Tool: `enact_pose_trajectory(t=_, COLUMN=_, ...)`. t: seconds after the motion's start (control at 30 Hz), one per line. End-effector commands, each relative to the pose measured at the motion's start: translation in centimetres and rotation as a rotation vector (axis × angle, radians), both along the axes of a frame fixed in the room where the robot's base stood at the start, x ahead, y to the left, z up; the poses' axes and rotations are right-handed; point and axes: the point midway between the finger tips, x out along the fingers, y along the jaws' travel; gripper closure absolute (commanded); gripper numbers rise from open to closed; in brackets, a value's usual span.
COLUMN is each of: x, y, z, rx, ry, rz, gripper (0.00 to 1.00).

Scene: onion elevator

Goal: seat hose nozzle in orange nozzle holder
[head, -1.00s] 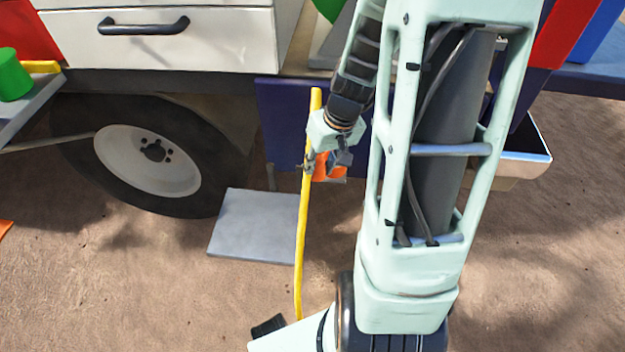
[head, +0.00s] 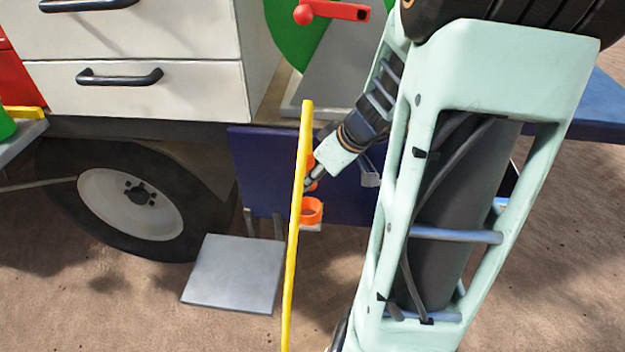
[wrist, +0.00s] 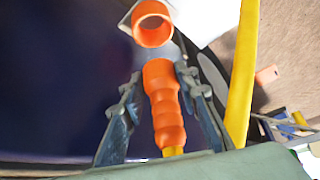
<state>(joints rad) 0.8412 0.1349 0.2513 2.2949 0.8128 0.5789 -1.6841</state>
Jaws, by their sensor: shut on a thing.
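The orange hose nozzle (wrist: 165,108) is between the two fingers of my gripper (wrist: 160,80) in the wrist view, which are shut on it. Yellow hose shows at its near end. The open ring of the orange nozzle holder (wrist: 153,24) lies just beyond the nozzle's far end, with a gap showing. In the head view the holder (head: 311,211) sits low on the dark blue panel, and my gripper (head: 309,188) is just above it. There the nozzle is mostly hidden by my gripper and the yellow hose (head: 296,225).
The dark blue panel (head: 258,180) is behind my gripper. A wheel (head: 125,205) and a grey plate (head: 233,272) lie to the left. White drawers (head: 150,103) are above the wheel. The hose runs upright close beside my gripper.

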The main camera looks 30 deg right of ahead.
Motion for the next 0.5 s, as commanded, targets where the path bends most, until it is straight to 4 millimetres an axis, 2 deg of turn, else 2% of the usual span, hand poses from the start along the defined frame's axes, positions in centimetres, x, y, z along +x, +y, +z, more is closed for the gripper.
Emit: enact_pose_trajectory(t=0.5, x=0.0, y=0.0, z=-4.6, rx=0.002, ry=0.002, rz=-0.002, gripper=1.00)
